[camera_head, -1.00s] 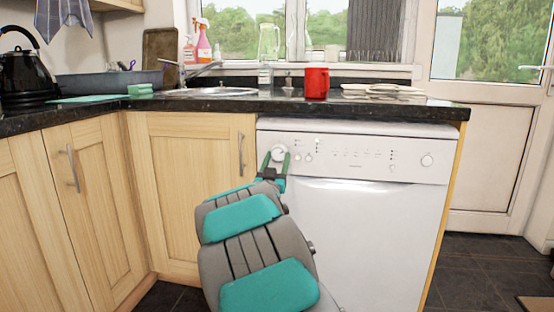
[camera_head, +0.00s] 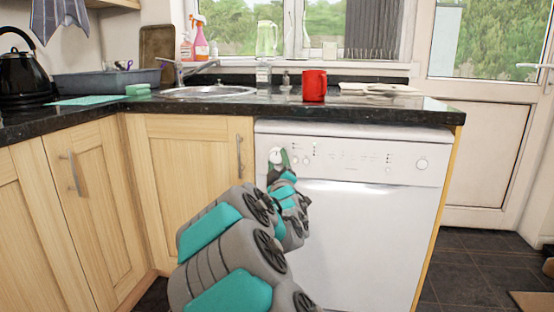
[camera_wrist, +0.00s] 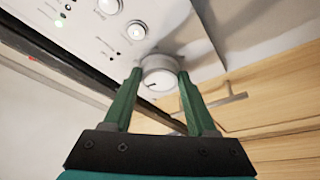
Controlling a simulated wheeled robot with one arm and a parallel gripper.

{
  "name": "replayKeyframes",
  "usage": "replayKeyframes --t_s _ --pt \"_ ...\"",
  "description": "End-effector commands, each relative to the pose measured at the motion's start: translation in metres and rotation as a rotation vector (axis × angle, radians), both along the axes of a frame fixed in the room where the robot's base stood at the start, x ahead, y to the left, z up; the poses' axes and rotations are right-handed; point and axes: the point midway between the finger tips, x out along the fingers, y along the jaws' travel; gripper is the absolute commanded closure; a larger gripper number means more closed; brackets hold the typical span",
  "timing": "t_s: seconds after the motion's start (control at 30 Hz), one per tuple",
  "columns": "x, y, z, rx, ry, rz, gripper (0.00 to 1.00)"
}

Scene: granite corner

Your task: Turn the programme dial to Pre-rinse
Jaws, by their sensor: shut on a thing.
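The programme dial is a round white knob (camera_head: 275,155) at the left end of the white dishwasher's (camera_head: 352,215) control panel. In the wrist view the dial (camera_wrist: 158,77) sits between the two green fingers, with a small dark mark on its face. My gripper (camera_wrist: 160,73) is shut on the dial, one finger on each side. In the head view my gripper (camera_head: 280,158) is small and partly covers the dial. The panel's programme labels are too small to read.
Another round knob (camera_head: 422,164) is at the panel's right end. A black worktop (camera_head: 350,108) overhangs above, bearing a red mug (camera_head: 314,86).

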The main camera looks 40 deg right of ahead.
Motion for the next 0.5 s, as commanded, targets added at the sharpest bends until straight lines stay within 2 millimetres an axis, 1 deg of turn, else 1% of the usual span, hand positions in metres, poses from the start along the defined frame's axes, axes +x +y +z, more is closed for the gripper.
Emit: replayKeyframes --t_s 0.2,0.5 --pt "-0.0004 -0.0002 0.0022 -0.072 0.082 0.002 0.98" --pt "-0.0003 0.0001 0.0018 -0.109 0.127 0.002 0.98"
